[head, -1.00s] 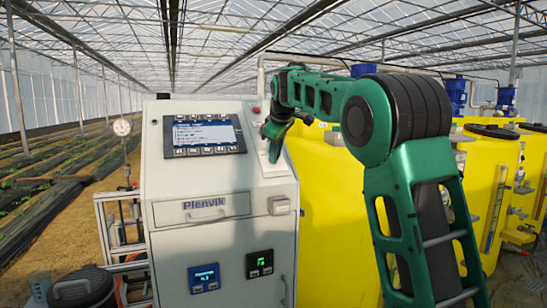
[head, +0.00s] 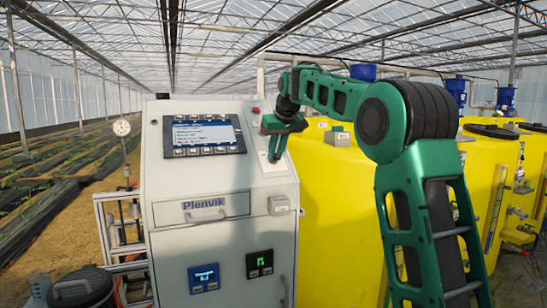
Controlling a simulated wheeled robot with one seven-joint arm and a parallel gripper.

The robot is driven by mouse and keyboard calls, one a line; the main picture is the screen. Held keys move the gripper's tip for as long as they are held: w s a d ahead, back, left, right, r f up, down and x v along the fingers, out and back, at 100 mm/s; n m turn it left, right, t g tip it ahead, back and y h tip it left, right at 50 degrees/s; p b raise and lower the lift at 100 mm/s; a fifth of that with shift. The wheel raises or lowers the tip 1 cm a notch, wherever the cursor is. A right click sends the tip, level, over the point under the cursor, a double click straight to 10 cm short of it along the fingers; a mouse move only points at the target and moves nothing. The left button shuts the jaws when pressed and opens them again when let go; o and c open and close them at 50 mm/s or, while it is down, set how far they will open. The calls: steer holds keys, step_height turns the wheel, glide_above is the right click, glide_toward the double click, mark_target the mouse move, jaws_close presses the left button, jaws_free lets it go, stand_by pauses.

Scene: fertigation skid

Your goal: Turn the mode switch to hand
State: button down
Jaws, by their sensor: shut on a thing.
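My gripper (head: 273,157) is at the right part of the sloped top of the white cabinet (head: 168,245), over a pale control plate (head: 264,140). Its jaws are shut on the mode switch, which they and the green gripper body hide. I cannot read the switch's position or its labels from here. My green arm reaches in from the right side of the picture, with the gripper pointing down to the panel.
A display with buttons (head: 205,135) is left of my gripper on the same slope. A red button (head: 256,110) sits just above. A grey box (head: 279,205) is on the cabinet front below. Yellow tanks (head: 335,215) stand close behind on the right.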

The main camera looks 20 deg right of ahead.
steer(key=shift+r+m, duration=0.15)
steer(key=shift+m, duration=0.15)
steer(key=c, duration=1.9)
jaws_free()
steer(key=v, duration=1)
steer(key=shift+r, duration=0.2)
steer(key=shift+s, duration=0.1)
